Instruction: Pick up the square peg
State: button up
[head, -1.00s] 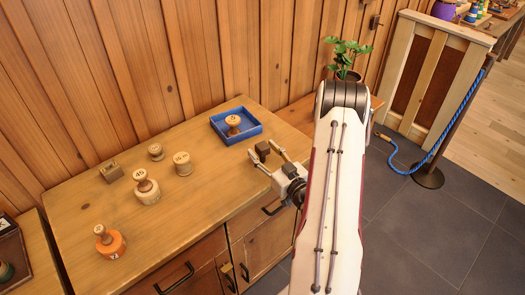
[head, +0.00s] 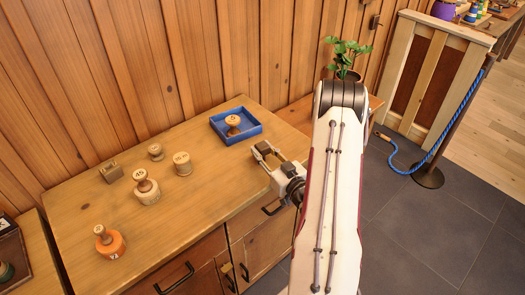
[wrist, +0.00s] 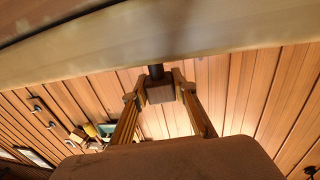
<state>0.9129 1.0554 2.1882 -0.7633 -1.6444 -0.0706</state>
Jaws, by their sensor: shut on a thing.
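The square peg is a small dark brown block (head: 264,147) near the right end of the wooden tabletop, just in front of the blue tray. My gripper (head: 266,151) reaches in from the right, with its two fingers closed on the block's sides. In the wrist view the brown block (wrist: 159,92) sits between the fingertips, with a short dark stem beside it. I cannot tell whether the block touches the tabletop or is clear of it.
A blue tray (head: 215,124) holding a wooden spool (head: 233,121) stands just behind my gripper. Several spools, including an orange one (head: 110,244), and a brown block (head: 111,172) stand to the left. The tabletop (head: 190,220) between them and my gripper is clear.

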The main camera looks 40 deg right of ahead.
jog(key=shift+r, duration=0.15)
jog(key=shift+r, duration=4.85)
